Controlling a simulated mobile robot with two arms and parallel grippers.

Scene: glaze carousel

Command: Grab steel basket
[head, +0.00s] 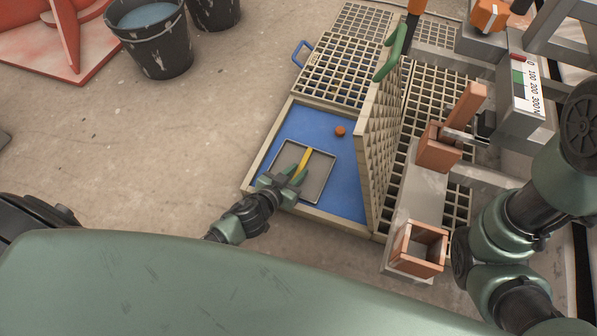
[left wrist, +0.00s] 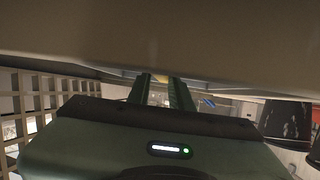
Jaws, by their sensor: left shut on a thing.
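The steel basket (head: 319,177) is a shallow grey square tray with a yellow bar handle (head: 305,158) across it. It sits in the open blue-floored pit (head: 347,189) in the head view. My left gripper (head: 291,174) is over the basket and shut on the near part of the yellow handle. In the left wrist view the green fingers (left wrist: 162,92) point ahead with a bit of yellow between their tips. A large blurred surface hides much of that view. My right arm shows at the right, but its gripper is not in view.
A raised grate (head: 376,160) with a green handle (head: 391,53) stands along the pit's right side. An open orange box (head: 420,249) stands at lower right. Black buckets (head: 155,45) stand at upper left; floor between is clear.

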